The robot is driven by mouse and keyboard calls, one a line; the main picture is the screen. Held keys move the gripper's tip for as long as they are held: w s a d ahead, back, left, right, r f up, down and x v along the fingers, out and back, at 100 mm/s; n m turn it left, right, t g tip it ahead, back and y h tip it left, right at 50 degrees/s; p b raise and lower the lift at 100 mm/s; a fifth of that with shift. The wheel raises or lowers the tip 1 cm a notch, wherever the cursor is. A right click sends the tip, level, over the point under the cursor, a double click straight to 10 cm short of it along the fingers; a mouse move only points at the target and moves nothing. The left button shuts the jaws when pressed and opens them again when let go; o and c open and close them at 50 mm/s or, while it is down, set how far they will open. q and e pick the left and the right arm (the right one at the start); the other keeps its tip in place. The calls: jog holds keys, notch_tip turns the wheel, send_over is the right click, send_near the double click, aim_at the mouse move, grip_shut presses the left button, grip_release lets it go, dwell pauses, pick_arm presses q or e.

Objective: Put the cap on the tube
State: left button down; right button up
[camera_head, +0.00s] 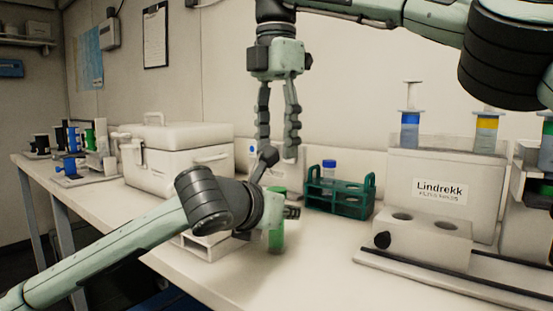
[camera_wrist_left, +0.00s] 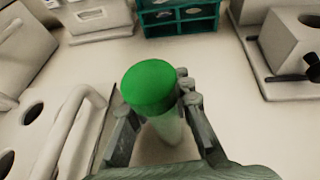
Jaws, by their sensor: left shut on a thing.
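A tube (camera_head: 276,238) with green in its lower part is upright in my left gripper (camera_head: 278,212), over the front of the bench. In the left wrist view the pale tube (camera_wrist_left: 165,128) stands between the fingers. A green cap (camera_wrist_left: 148,84) sits on its top end; it also shows in the head view (camera_head: 277,190). I cannot tell whether the cap is fully seated. My left gripper is shut on the tube, with the arm hiding part of it. My right gripper (camera_head: 277,150) hangs above and behind the tube, fingers apart and empty.
A dark green rack (camera_head: 340,205) holding a blue-capped tube (camera_head: 329,168) stands behind and right. A white cooler box (camera_head: 178,160) is at the left. The Lindrekk device (camera_head: 440,190) with syringes is at the right. The bench front between is clear.

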dwell(0.3)
pick_arm(q)
jog(key=c, duration=1.3)
grip_release()
jog(key=v, duration=1.2)
